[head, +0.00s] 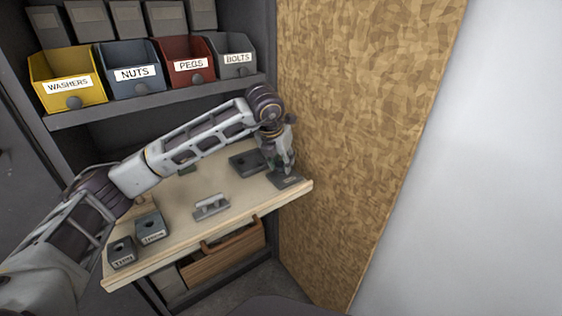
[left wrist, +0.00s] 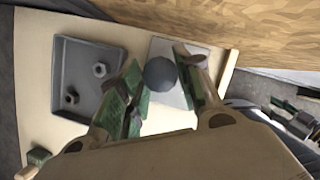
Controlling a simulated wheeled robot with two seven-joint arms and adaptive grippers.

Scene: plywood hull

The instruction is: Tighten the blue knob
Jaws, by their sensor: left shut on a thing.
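The round, dark blue-grey knob (left wrist: 160,74) sits between the two fingertips of my left gripper (left wrist: 159,68) in the left wrist view. My left gripper is shut on it, one finger on each side. Under it is a pale flat plate (left wrist: 204,62). In the head view my left gripper (head: 284,167) points down at the right end of the wooden bench, over a dark plate (head: 290,182); there the gripper hides the knob. My right gripper is in neither view.
A grey tray (left wrist: 64,92) with two nuts lies beside the plate. The bench (head: 183,195) also carries a grey handled piece (head: 211,207) and two labelled blocks. A chipboard wall (head: 350,120) rises close on the right. Labelled bins stand on the shelf behind.

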